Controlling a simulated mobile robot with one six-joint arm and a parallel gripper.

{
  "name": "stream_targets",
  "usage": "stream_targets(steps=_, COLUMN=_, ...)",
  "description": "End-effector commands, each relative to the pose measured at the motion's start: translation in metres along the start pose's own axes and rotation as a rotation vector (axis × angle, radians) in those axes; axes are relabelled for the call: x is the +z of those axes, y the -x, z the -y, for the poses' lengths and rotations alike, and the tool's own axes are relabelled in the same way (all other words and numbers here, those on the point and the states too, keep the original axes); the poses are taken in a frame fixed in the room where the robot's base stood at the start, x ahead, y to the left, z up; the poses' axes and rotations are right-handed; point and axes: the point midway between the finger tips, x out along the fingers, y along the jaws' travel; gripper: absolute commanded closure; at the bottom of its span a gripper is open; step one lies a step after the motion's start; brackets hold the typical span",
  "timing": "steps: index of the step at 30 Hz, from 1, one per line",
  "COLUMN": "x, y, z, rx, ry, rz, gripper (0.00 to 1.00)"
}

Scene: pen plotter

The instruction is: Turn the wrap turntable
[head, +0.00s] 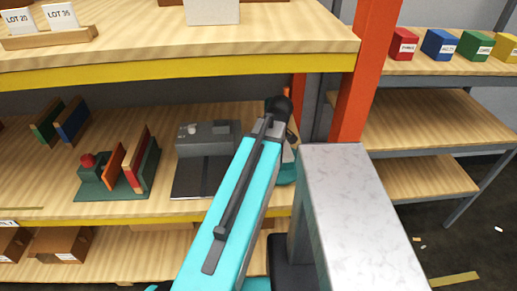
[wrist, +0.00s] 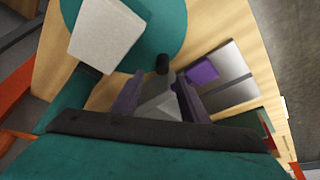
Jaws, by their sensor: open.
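The wrap turntable (wrist: 172,20) is a round teal disc at the top of the wrist view, with a pale grey box (wrist: 106,34) on its left part. A short dark upright peg (wrist: 162,63) stands at the disc's near edge. My gripper (wrist: 160,78) is open, its two purple-grey fingers pointing towards the disc. The peg shows between and just beyond the fingertips; I cannot tell if either finger touches it. In the head view my cyan arm hides the gripper and most of the turntable, with only a bit of teal (head: 288,172) showing beside it.
In the wrist view a purple block (wrist: 203,73) and a silver plate (wrist: 238,88) lie right of the fingers. In the head view a grey machine (head: 208,136) stands left of my arm on the middle shelf. An orange post (head: 362,75) rises at the right.

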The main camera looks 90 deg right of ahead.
Motion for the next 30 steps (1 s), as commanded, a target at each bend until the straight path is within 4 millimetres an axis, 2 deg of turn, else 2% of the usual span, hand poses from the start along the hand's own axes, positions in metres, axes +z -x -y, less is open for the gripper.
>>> stream_targets(steps=3, x=-0.002, y=0.005, z=0.003, rx=-0.001, ry=0.004, rz=0.0, gripper=0.6)
stream_targets(steps=14, x=-0.004, y=0.006, z=0.006, rx=-0.003, ry=0.01, rz=0.0, gripper=0.6)
stream_targets(steps=20, x=-0.005, y=0.004, z=0.008, rx=-0.006, ry=0.011, rz=0.001, gripper=0.94)
stream_targets(steps=21, x=-0.008, y=0.002, z=0.012, rx=-0.012, ry=0.012, rz=0.004, gripper=1.0)
stream_targets(steps=26, x=-0.022, y=-0.011, z=0.037, rx=-0.047, ry=0.015, rz=0.024, gripper=1.0)
stream_targets(steps=30, x=-0.04, y=-0.028, z=0.074, rx=-0.095, ry=0.021, rz=0.057, gripper=1.0)
